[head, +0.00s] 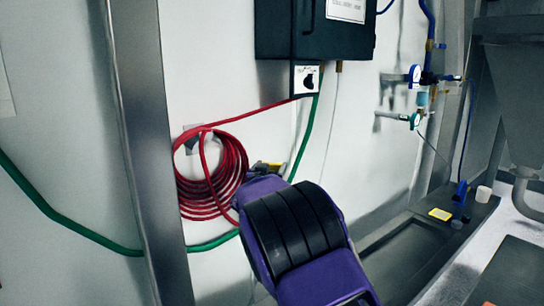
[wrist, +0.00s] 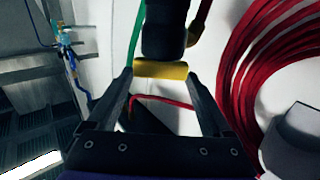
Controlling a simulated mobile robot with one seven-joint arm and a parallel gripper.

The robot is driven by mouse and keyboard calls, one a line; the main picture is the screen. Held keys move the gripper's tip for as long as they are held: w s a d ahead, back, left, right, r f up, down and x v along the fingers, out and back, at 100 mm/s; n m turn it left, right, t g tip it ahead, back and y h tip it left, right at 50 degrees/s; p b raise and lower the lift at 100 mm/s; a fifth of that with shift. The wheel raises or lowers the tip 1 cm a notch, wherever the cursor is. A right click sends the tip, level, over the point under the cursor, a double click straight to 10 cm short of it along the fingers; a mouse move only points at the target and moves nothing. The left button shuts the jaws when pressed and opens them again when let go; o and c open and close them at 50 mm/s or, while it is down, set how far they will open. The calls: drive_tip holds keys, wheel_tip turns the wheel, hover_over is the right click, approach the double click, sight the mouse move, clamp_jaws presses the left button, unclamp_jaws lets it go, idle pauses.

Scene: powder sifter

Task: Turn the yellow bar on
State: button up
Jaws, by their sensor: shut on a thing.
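The yellow bar (wrist: 161,69) shows in the wrist view as a short horizontal bar below a dark, rounded body (wrist: 165,28). My gripper (wrist: 160,76) has one finger at each end of the bar and is shut on it. In the head view a small yellow part (head: 272,165) shows just beyond my purple and black wrist, beside the red hose coil. My wrist hides most of the fingers and the bar there.
A coiled red hose (head: 238,165) hangs on the wall close to my gripper. A green hose (head: 304,140) runs down behind it. A dark box with a knob (head: 307,79) is above. A metal post (head: 150,150) stands left, a dark trough (head: 405,250) right.

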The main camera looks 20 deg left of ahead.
drive_tip(key=m+h, duration=0.1)
drive_tip(key=h, duration=0.1)
drive_tip(key=m+h+p, duration=0.1)
drive_tip(key=m+h, duration=0.1)
drive_tip(key=h, duration=0.1)
drive_tip(key=shift+w+a, duration=0.1)
drive_tip(key=shift+a, duration=0.25)
drive_tip(key=shift+a+m+g+h, duration=0.1)
drive_tip(key=shift+m+g+h, duration=0.4)
drive_tip(key=shift+m+h, duration=0.3)
drive_tip(key=shift+a+m+g+h, duration=0.1)
drive_tip(key=shift+m+g+h, duration=0.25)
drive_tip(key=shift+h, duration=0.55)
drive_tip(key=shift+r, duration=0.1)
drive_tip(key=o, duration=1.1)
drive_tip(key=shift+o, duration=0.2)
drive_tip(key=v, duration=1.7)
drive_tip(key=shift+s+b, duration=0.2)
drive_tip(key=shift+b, duration=0.15)
drive_tip(key=shift+c, duration=0.2)
